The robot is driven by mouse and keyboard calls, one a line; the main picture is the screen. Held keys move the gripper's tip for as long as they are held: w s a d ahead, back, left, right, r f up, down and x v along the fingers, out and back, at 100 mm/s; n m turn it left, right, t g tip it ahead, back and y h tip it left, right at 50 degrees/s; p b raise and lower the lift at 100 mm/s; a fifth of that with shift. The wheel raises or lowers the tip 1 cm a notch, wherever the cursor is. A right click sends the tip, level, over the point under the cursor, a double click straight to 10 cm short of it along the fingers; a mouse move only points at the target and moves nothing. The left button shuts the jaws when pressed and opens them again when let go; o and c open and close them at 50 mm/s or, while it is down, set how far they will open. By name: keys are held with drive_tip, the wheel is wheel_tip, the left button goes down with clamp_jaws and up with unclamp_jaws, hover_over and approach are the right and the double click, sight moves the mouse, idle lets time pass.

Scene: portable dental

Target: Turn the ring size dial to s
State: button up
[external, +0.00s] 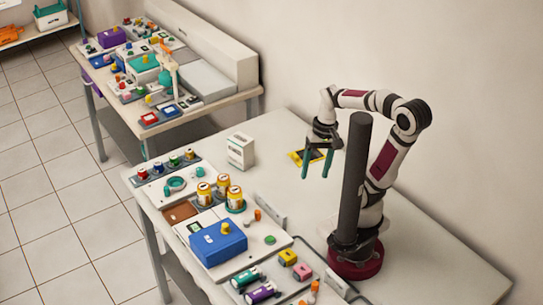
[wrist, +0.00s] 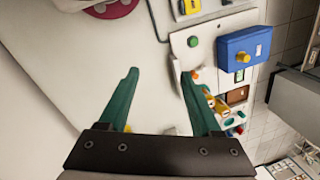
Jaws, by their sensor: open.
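My gripper (external: 316,174) is open and empty, with its green fingers pointing down above the bare table, left of my arm's base. In the wrist view its two fingers (wrist: 160,74) are spread with only table between them. I cannot tell for sure which part is the ring size dial; no size letters are readable. A teal ring-shaped part (external: 176,184) sits on a white panel at the table's far left, behind the amber jars. My gripper is well apart from it, to the right.
Amber jars (external: 204,194), a blue box (external: 218,243) and coloured connectors (external: 288,257) line the table's left side. The middle of the table is clear. The blue box (wrist: 243,46) also shows in the wrist view.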

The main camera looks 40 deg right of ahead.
drive_tip(key=w+a+r+n+t, duration=0.1)
drive_tip(key=w+a+n, duration=0.15)
drive_tip(key=w, duration=0.65)
drive_tip(key=w+a+r+n, duration=0.1)
drive_tip(key=w+n, duration=0.2)
drive_tip(key=w, duration=0.5)
drive_tip(key=n+t+y, duration=0.1)
drive_tip(key=n+t, duration=0.1)
drive_tip(key=n, duration=0.6)
hover_over(200, 169)
drive_tip(key=s+d, duration=0.4)
wheel_tip(200, 169, down, 8)
drive_tip(key=x, duration=1.5)
drive_tip(key=shift+f, duration=0.25)
clamp_jaws()
